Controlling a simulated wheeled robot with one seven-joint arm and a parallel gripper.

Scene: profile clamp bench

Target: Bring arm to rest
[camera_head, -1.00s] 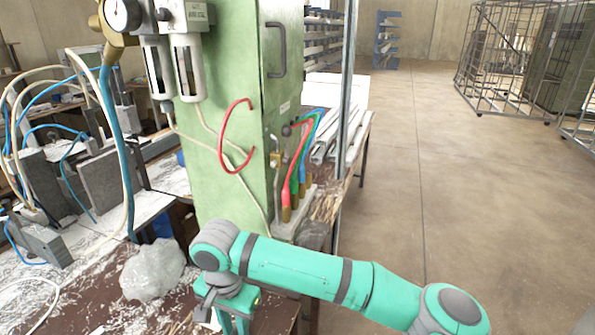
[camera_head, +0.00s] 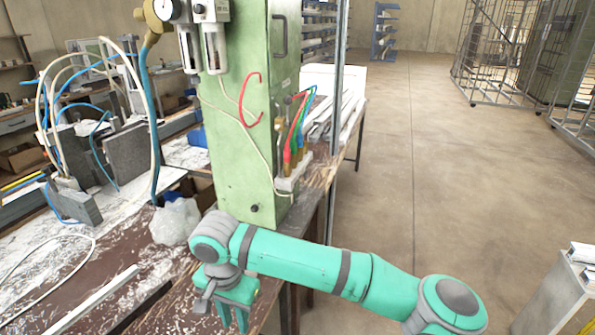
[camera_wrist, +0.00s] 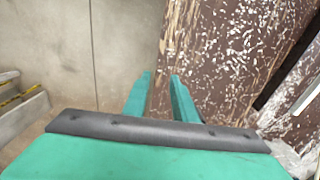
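My gripper (camera_head: 233,316) hangs at the end of my teal arm, over the front right edge of the worn brown bench (camera_head: 150,262) in the head view. In the wrist view my gripper (camera_wrist: 160,78) shows two teal fingers with a gap between them and nothing in the gap. The fingers are apart from the bench top (camera_wrist: 225,60), which shows beyond them beside the bare floor (camera_wrist: 60,40). The lower fingertips are close to the bottom of the head view.
A green cabinet (camera_head: 240,110) with hoses stands on the bench behind my arm. A crumpled clear plastic bag (camera_head: 174,222) lies left of my gripper, and a white profile (camera_head: 95,300) lies further left. The floor at right (camera_head: 400,190) is open. A grey cabinet (camera_head: 560,290) stands at lower right.

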